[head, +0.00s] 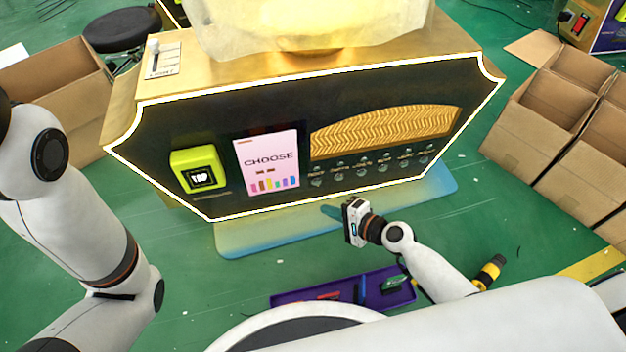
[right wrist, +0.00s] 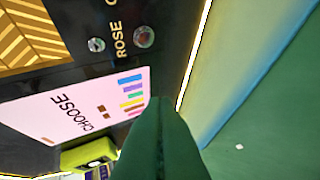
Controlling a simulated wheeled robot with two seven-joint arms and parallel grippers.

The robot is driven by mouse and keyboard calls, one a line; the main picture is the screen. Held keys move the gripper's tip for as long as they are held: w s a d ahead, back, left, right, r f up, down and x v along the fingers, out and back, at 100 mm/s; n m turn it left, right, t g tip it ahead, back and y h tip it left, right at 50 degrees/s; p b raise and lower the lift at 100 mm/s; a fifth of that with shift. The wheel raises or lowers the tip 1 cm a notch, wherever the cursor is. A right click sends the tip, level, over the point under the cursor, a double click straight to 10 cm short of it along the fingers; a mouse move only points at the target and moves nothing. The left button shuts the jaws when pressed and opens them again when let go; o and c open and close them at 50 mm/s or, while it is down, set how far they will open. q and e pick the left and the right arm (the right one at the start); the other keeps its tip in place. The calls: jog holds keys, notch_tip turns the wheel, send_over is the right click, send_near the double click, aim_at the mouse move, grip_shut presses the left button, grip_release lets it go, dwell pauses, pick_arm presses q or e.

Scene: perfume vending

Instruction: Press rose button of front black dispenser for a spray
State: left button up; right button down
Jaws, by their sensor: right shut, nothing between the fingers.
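The black dispenser (head: 290,125) with a glowing white outline stands in front of me. A row of small round buttons runs below its gold woven panel. The leftmost is the rose button (head: 316,182); in the right wrist view it (right wrist: 144,36) sits beside the word ROSE, with a second small round fitting on the label's other side. My right gripper (head: 330,211) is shut and empty, low in front of the dispenser near its bottom edge. In the right wrist view its dark green fingers (right wrist: 162,102) overlap the lower part of the CHOOSE panel, apart from the rose button. My left gripper is out of view.
A pink CHOOSE panel (head: 267,163) and a yellow-green TAP reader (head: 198,170) are left of the buttons. A blue-yellow base plate (head: 260,236) lies below. A purple tray (head: 345,288) is on the floor near me. Open cardboard boxes (head: 570,110) stand at right.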

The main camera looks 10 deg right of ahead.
aim_at(317, 182)
jog(key=f, duration=0.1)
jog(key=s+f, duration=0.1)
jog(key=shift+s+d+f+m+g, duration=0.2)
jog(key=shift+s+f+m+g, duration=0.1)
jog(key=shift+m+g, duration=0.1)
jog(key=w+b, duration=0.2)
jog(key=w, duration=0.7)
dwell(1.1)
jog(key=shift+w, duration=0.1)
dwell(0.9)
jog(key=shift+w, duration=0.25)
